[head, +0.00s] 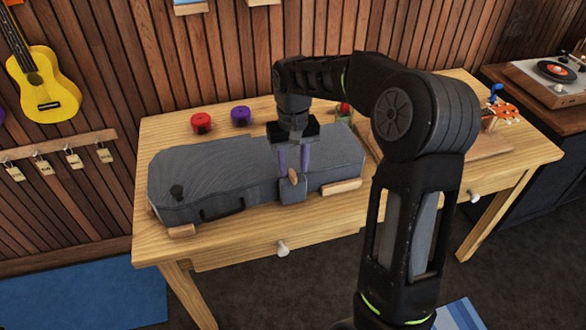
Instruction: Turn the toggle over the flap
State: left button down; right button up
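A grey instrument case (235,170) lies on the wooden table. A small wooden toggle (293,177) sits at the case's front edge, on a grey flap (292,191) that hangs over the front side. My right gripper (293,168) points down over the toggle. Its two purple fingers are apart, one to each side of the toggle's upper end. I cannot tell whether they touch it. The toggle's far side is partly hidden. My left gripper is not in view.
The case rests among wooden blocks (341,187). A red round item (201,122) and a purple one (240,115) stand behind it. My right arm hides part of the table's right half. A yellow ukulele (45,85) hangs at left.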

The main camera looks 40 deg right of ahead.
aim_at(293, 174)
notch_tip(293, 174, up, 6)
jog(key=shift+s, duration=0.1)
dwell(0.7)
